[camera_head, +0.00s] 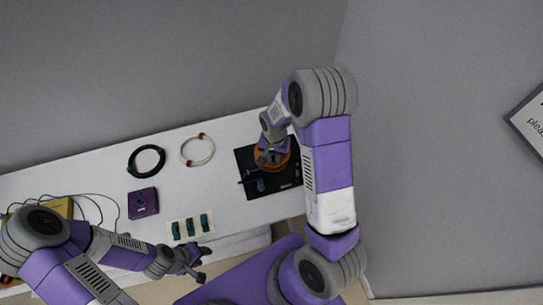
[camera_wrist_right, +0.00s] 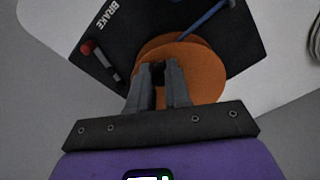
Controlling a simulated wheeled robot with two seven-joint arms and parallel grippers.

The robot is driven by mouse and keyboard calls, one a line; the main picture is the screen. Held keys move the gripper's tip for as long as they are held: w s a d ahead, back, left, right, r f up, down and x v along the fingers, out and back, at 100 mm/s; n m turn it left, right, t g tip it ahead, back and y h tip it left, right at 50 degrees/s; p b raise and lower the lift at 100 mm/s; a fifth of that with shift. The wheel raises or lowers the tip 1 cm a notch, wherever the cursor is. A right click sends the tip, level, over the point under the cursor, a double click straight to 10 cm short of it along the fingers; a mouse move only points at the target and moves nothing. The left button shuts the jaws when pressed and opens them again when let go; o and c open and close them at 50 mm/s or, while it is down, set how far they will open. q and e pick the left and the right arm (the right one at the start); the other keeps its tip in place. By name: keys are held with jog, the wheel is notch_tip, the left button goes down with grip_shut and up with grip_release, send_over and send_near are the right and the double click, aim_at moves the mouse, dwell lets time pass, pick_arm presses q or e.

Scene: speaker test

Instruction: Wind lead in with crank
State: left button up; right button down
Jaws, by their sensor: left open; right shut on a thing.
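An orange reel (camera_head: 281,163) sits on a black base plate (camera_head: 290,182) at the right end of the table. In the right wrist view, the reel shows as an orange disc (camera_wrist_right: 205,72) beside a red-tipped lever (camera_wrist_right: 97,54) and the word BRAKE. A blue strip (camera_wrist_right: 207,19), perhaps the lead, runs off the reel. My right gripper (camera_wrist_right: 158,75) is over the reel, shut on a small dark piece that looks like the crank knob, mostly hidden between the fingers. My left gripper (camera_head: 204,264) is open and empty near the table's front edge, away from the reel.
On the table lie a black cable coil (camera_head: 146,160), a pale cable coil (camera_head: 197,150), a purple box (camera_head: 143,202) and a pale card with green pieces (camera_head: 176,230). A yellow box (camera_head: 60,208) with thin wires is at the left. A grey wall stands behind.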

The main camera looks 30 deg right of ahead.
jog(key=shift+s+d+n, duration=0.1)
jog(key=shift+d+n, duration=0.25)
jog(key=shift+n, duration=0.55)
jog(key=c, duration=1.1)
grip_release()
notch_tip(320, 180, up, 8)
jog(key=shift+f+p, duration=0.2)
jog(key=shift+p, duration=0.55)
jog(key=shift+s+f, duration=0.1)
